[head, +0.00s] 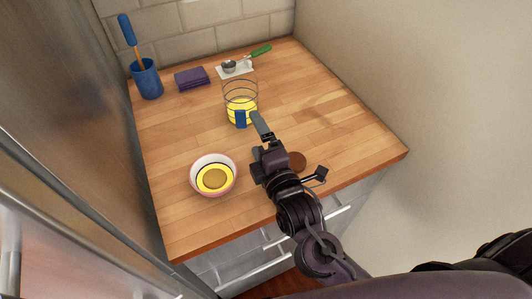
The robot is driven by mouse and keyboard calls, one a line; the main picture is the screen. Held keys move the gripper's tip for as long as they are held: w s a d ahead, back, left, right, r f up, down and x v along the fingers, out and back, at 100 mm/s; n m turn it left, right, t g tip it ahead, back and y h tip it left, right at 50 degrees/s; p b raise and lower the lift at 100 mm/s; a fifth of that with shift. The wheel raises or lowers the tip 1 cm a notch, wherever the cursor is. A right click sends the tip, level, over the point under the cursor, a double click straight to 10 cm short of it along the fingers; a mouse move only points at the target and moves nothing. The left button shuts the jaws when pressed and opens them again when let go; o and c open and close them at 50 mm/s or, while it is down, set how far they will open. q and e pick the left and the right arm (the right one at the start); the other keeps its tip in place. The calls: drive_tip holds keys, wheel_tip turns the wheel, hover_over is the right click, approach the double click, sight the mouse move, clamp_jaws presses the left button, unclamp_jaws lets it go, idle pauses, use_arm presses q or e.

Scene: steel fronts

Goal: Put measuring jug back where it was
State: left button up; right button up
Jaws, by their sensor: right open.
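The measuring jug (241,104) is clear, with dark rings, yellow contents and a blue handle facing the front. It stands upright on the wooden counter, near its middle. My right gripper (262,126) is open, just in front of the jug and to the right of its handle. A grey finger reaches close to the handle; I cannot tell whether it touches. My left gripper is not in view.
A bowl (213,162) with yellow contents stands front left. A brown round piece (296,161) lies beside my right gripper. A blue utensil pot (147,80), folded purple cloth (191,77) and white mat (235,71) with a scoop are behind. The counter's right side is clear.

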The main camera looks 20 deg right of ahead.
drive_tip(key=s, duration=0.5)
drive_tip(key=shift+d, duration=0.4)
